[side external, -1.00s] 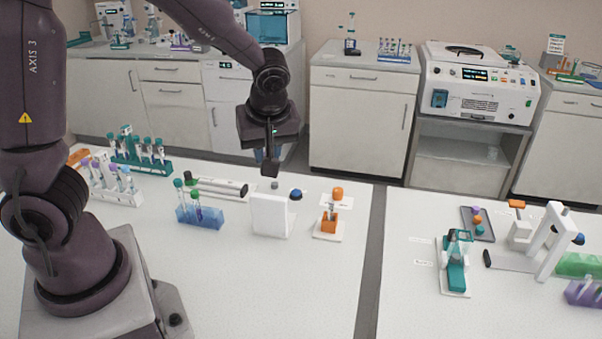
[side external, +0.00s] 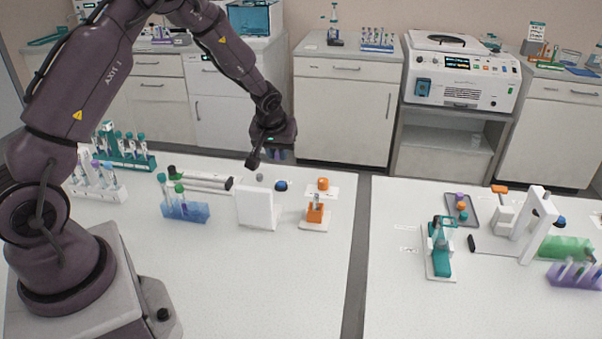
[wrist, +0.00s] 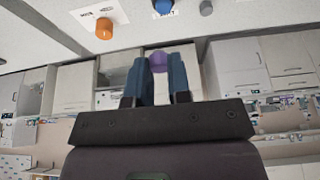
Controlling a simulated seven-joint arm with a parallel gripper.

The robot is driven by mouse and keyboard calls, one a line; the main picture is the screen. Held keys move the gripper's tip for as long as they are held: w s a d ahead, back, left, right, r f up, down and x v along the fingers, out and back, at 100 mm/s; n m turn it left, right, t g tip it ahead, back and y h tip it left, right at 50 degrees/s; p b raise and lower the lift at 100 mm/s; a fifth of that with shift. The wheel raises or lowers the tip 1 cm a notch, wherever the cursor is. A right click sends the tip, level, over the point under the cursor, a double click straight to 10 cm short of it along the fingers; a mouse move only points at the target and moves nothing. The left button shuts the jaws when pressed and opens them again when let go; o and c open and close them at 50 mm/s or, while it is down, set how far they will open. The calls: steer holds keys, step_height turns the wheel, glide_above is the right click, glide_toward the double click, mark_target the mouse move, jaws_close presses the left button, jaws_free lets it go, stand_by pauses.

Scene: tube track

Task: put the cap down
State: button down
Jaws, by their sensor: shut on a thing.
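The purple cap (wrist: 158,62) is between the two blue fingers of my gripper (wrist: 159,66) in the wrist view. The jaws are shut on it, and it is held in the air. In the side view my gripper (side external: 277,154) is at the far edge of the left bench, behind the blue cap (side external: 281,185) and the grey cap (side external: 260,177). The held cap is too small to make out there. The blue cap (wrist: 163,6) and grey cap (wrist: 206,8) also show at the top of the wrist view.
An orange cap (side external: 323,184) tops a tube stand right of the white upright block (side external: 257,208). A blue tube rack (side external: 185,210) stands left of the block. A small tray (side external: 462,209) with coloured caps is on the right bench. The left bench's front is clear.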

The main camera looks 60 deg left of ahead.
steer(key=w+a+f, duration=0.2)
steer(key=w, duration=0.2)
glide_above(302, 177)
steer(key=s+d, duration=0.1)
steer(key=s, duration=0.1)
steer(key=f, duration=0.5)
steer(key=shift+w+d+f, duration=0.15)
steer(key=shift+w+f, duration=0.05)
steer(key=shift+f, duration=0.05)
steer(key=shift+w+f, duration=0.15)
steer(key=shift+f, duration=0.75)
steer(key=shift+w+f, duration=0.1)
steer(key=shift+f, duration=0.8)
steer(key=shift+f, duration=0.15)
steer(key=c, duration=1.1)
jaws_free()
steer(key=shift+o, duration=0.2)
